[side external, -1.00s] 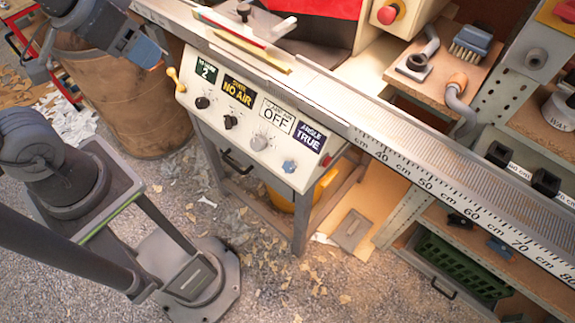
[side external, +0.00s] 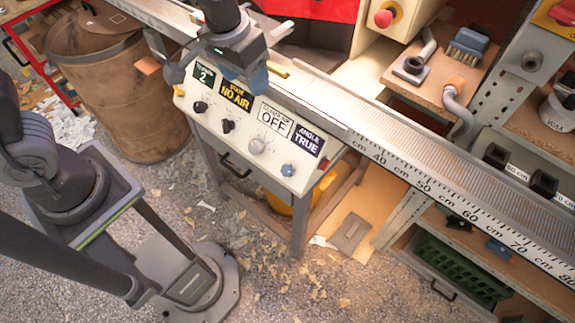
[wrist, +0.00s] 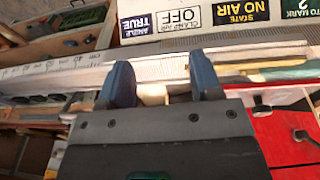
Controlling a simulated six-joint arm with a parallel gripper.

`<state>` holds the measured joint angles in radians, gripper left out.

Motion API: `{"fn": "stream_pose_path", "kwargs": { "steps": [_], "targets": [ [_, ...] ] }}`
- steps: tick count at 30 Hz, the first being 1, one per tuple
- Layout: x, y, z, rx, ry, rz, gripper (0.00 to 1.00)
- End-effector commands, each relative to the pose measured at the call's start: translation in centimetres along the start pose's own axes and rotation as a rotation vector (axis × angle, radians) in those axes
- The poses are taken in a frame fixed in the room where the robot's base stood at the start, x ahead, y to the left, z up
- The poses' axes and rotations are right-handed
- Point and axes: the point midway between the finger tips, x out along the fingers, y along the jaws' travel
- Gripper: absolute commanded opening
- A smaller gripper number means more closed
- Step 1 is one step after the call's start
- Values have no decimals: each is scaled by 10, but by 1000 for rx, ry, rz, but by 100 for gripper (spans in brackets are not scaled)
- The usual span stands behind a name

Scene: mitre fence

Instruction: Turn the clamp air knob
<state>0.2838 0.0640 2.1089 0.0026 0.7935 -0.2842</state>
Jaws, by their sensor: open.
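The clamp air knob (side external: 257,146) is a round grey knob on the white control panel (side external: 190,104), below the label "CLAMP AIR OFF" (side external: 274,121). That label also shows upside down at the top of the wrist view (wrist: 184,19), where the knob itself is out of frame. My gripper (side external: 252,82) is above the rail behind the panel's top edge, up and slightly left of the knob and apart from it. In the wrist view its two blue fingers (wrist: 163,84) are spread with nothing held between them.
Two black knobs (side external: 200,107) (side external: 228,126) sit left of the clamp knob, and a blue knob (side external: 288,170) sits to its right. Other labels read "NO AIR" and "TRUE". A long scaled rail (side external: 400,150) runs behind the panel. The space before the panel is clear.

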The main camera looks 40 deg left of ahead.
Motion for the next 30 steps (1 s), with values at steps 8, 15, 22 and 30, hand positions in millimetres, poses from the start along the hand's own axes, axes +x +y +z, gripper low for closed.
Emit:
{"fn": "stream_pose_path", "kwargs": {
  "steps": [8,15,22,30],
  "targets": [
    [93,54,-9,4,-134,-35,59],
    [124,68,-6,1,-169,-50,59],
    [151,66,0,1,-174,-53,59],
    [206,63,10,1,-174,-53,59]
  ]
}}
